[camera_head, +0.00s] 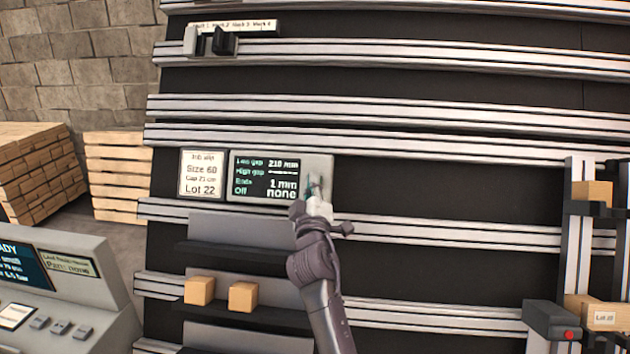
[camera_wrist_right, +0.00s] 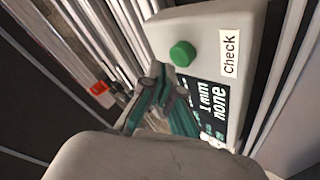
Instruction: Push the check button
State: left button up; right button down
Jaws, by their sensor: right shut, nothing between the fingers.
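The check button is a green round knob (camera_wrist_right: 182,54) on a grey panel box (camera_wrist_right: 205,22), beside a white "Check" label (camera_wrist_right: 229,52) in the right wrist view. In the head view the panel box (camera_head: 318,164) is on the rail wall, and my right gripper (camera_head: 316,188) is in front of its right end, so I cannot make out the button there. My right gripper, also in the wrist view (camera_wrist_right: 162,84), is shut and empty. Its fingertips are close to the button; I cannot tell whether they touch it. My left gripper is not in view.
The panel's dark display (camera_head: 262,178) reads "Low gap 210 mm" and "none". A "Lot 22" card (camera_head: 202,175) is left of it. Metal rails (camera_head: 400,117) cross the wall. Two wooden blocks (camera_head: 199,290) sit on a lower shelf. A console (camera_head: 75,290) stands at lower left.

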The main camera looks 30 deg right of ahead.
jog(key=s+a+r+p, duration=0.2)
jog(key=s, duration=0.1)
jog(key=shift+s+a+r, duration=0.2)
jog(key=shift+s+a, duration=0.1)
jog(key=shift+a, duration=0.05)
dwell(0.8)
